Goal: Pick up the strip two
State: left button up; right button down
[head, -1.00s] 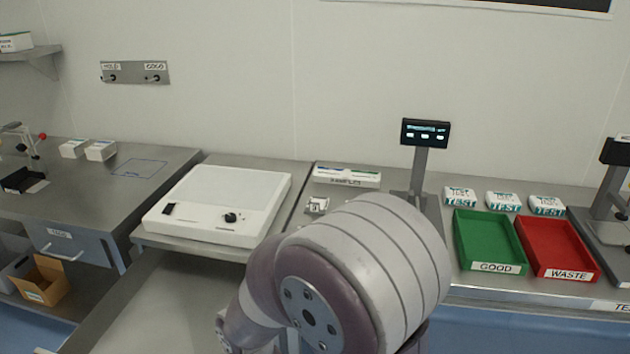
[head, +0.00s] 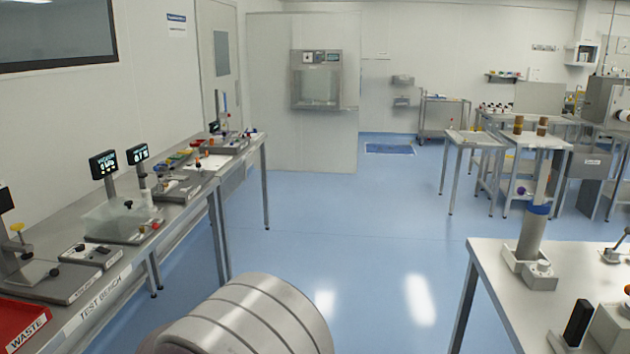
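I cannot make out strip two anywhere in the head view. Neither of my grippers shows; only a rounded grey link of one of my arms fills the bottom centre-left. What that arm's gripper does is hidden or outside the picture.
A test bench (head: 120,283) with instruments runs along the left wall, with a red WASTE tray (head: 24,326) at its near end. A steel table (head: 490,262) stands at the right front. Open blue floor (head: 340,240) lies between them. A wall cabinet (head: 319,78) and a cart (head: 443,115) are at the back.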

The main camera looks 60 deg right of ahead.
aim_at(163, 188)
jog(key=z, duration=1.2)
jog(key=i+l+z, duration=0.35)
jog(key=i+z, duration=0.35)
jog(key=i, duration=0.2)
jog(key=i+l+z, duration=0.1)
jog(key=i, duration=1)
jog(key=i+l, duration=0.1)
jog(key=i, duration=1.05)
jog(key=i+u, duration=0.1)
jog(key=i, duration=0.4)
jog(key=i+l+u, duration=0.1)
jog(key=i, duration=0.45)
jog(key=i+l+u, duration=0.1)
jog(key=i, duration=0.4)
jog(key=i+u, duration=0.25)
jog(key=u, duration=0.25)
jog(key=i+u, duration=0.3)
jog(key=u, duration=0.15)
jog(key=i+l+u, duration=0.15)
jog(key=u, duration=0.35)
jog(key=i+l+u, duration=0.25)
jog(key=u, duration=0.2)
jog(key=i+l+u, duration=0.2)
jog(key=u, duration=0.15)
jog(key=i+l+u, duration=0.4)
jog(key=j, duration=0.1)
